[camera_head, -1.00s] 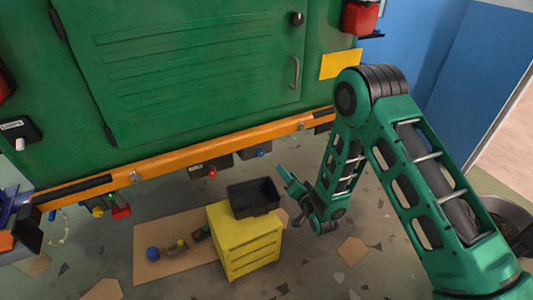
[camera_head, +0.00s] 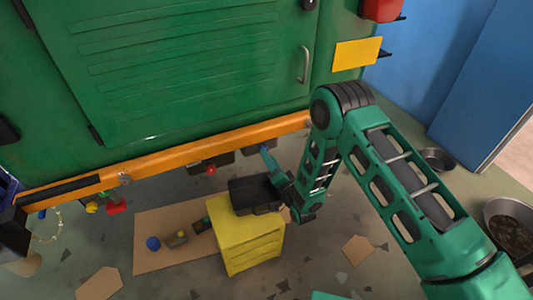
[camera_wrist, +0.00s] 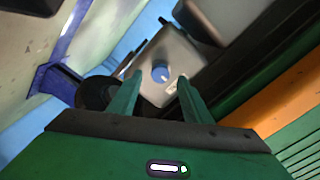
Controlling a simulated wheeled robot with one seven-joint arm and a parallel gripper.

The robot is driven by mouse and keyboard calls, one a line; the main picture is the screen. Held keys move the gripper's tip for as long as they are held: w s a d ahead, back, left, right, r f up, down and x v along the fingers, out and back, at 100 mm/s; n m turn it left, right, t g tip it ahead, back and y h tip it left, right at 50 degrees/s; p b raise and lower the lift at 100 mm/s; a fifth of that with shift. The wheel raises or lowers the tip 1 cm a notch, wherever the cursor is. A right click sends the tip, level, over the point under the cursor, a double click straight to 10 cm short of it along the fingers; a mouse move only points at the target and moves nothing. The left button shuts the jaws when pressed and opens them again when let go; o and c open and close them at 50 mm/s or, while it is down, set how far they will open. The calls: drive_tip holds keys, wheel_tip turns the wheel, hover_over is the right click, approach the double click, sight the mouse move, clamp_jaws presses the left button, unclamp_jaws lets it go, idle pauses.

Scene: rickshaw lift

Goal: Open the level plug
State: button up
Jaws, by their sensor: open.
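A blue round plug (camera_wrist: 160,72) sits on the face of a light grey box (camera_wrist: 178,48) in the wrist view. My gripper (camera_wrist: 158,77) is open, with one green finger on each side of the plug in that view. I cannot tell whether the fingers touch it. In the head view my gripper (camera_head: 266,151) reaches up under the orange rail, in front of a dark box, and hides the blue plug there. A second box, with a red plug (camera_head: 211,169), hangs to the left under the rail.
The orange rail (camera_head: 165,160) runs along the green vehicle body (camera_head: 190,70) above my gripper. A yellow cabinet (camera_head: 250,240) bearing a black bin (camera_head: 247,194) stands close below my forearm. A cardboard sheet (camera_head: 150,215) with small parts lies left. Metal bowls (camera_head: 437,158) stand right.

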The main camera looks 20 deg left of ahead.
drive_tip(key=shift+x, duration=1.95)
drive_tip(key=c, duration=1.1)
drive_tip(key=shift+o, duration=0.2)
